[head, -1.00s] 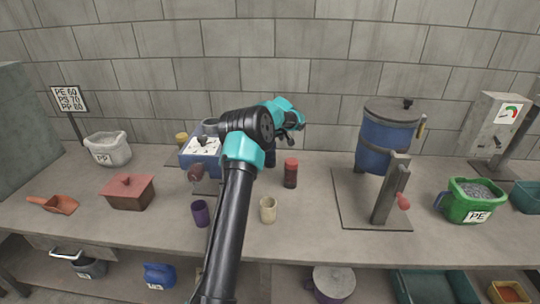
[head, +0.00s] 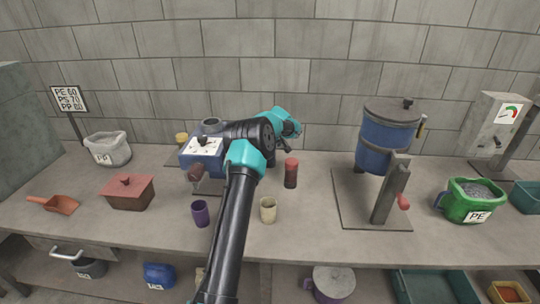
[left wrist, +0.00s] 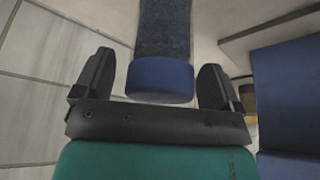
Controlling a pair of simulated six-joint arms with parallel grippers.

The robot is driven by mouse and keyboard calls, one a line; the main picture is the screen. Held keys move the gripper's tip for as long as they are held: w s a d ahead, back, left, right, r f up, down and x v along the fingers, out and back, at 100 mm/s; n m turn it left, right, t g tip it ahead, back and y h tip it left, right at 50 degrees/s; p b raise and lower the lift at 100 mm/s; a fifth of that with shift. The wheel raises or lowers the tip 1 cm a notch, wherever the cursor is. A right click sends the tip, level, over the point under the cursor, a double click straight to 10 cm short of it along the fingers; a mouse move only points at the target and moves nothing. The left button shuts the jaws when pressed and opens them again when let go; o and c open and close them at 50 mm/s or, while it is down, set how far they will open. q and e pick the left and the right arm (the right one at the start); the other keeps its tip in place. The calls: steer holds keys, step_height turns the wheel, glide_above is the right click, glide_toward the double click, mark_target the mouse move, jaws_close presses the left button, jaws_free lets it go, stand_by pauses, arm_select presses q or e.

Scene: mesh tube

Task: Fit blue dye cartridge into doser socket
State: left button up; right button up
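A blue cylinder, seemingly the dye cartridge (left wrist: 160,82), shows in the left wrist view, with a bright blue end towards me and a darker body beyond. My left gripper (left wrist: 157,85) is open around it, one dark finger on each side with a narrow gap. In the head view my left gripper (head: 290,128) is above the back of the bench, its fingers mostly hidden by the wrist. The cartridge is largely hidden behind my arm there. The blue doser (head: 203,160), with a white panel and a ring-shaped socket (head: 212,124) on top, stands left of the gripper. My right gripper is out of view.
A yellow cylinder (head: 182,139) is behind the doser. A blue tank (head: 385,140) stands right. A tiled wall closes the back.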

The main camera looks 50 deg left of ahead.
arm_select(q)
steer(key=c, duration=1.1)
steer(key=shift+o, duration=0.2)
steer(key=shift+r, duration=0.1)
steer(key=shift+r, duration=1.8)
steer(key=shift+s+d, duration=0.35)
steer(key=shift+d, duration=0.05)
steer(key=s+d+r, duration=0.1)
steer(key=s+d, duration=0.9)
steer(key=d, duration=0.1)
steer(key=shift+d, duration=0.15)
steer(key=shift+r, duration=0.1)
